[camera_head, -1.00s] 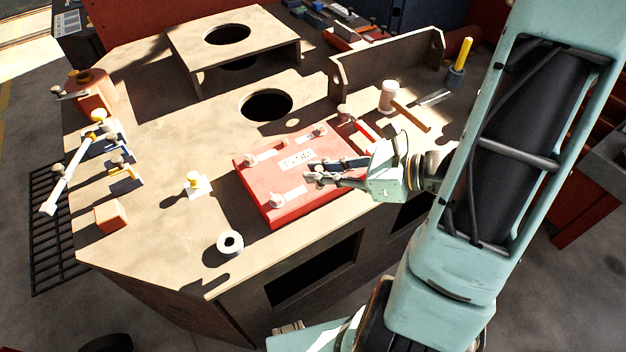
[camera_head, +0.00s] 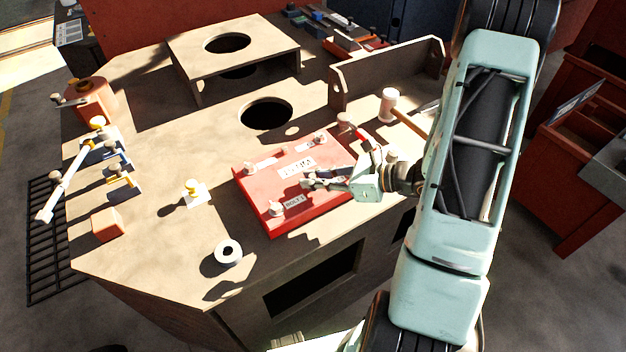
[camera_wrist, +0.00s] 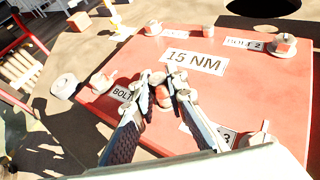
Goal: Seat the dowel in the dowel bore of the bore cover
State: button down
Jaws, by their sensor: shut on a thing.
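The bore cover (camera_head: 258,212) is a red rectangular plate lying on the tan bench, with pale bolt heads and white labels at its corners. In the wrist view the cover (camera_wrist: 240,95) carries a "15 NM" label. My gripper (camera_head: 308,184) is above the middle of the cover; it also shows in the wrist view (camera_wrist: 163,82). Its fingers are closed around a small pinkish, pale-topped piece (camera_wrist: 162,97), which I take to be the dowel. The fingers hide much of it. I cannot tell whether its lower end touches the cover. The dowel bore is hidden.
The tan bench (camera_head: 150,245) has a large round hole behind the cover. A white ring (camera_head: 228,252), a yellow-topped piece (camera_head: 193,187) and an orange block (camera_head: 107,224) stand to the left. A mallet (camera_head: 390,105) lies behind right, near an upright bracket (camera_head: 385,72).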

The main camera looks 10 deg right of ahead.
jog(key=shift+f, duration=0.3)
jog(key=c, duration=2.4)
grip_release()
jog(key=shift+f, duration=0.1)
jog(key=o, duration=0.5)
jog(key=shift+c, duration=0.2)
jog(key=shift+r, duration=0.25)
jog(key=v, duration=1.2)
jog(key=shift+s+p, duration=0.1)
jog(key=shift+p, duration=0.2)
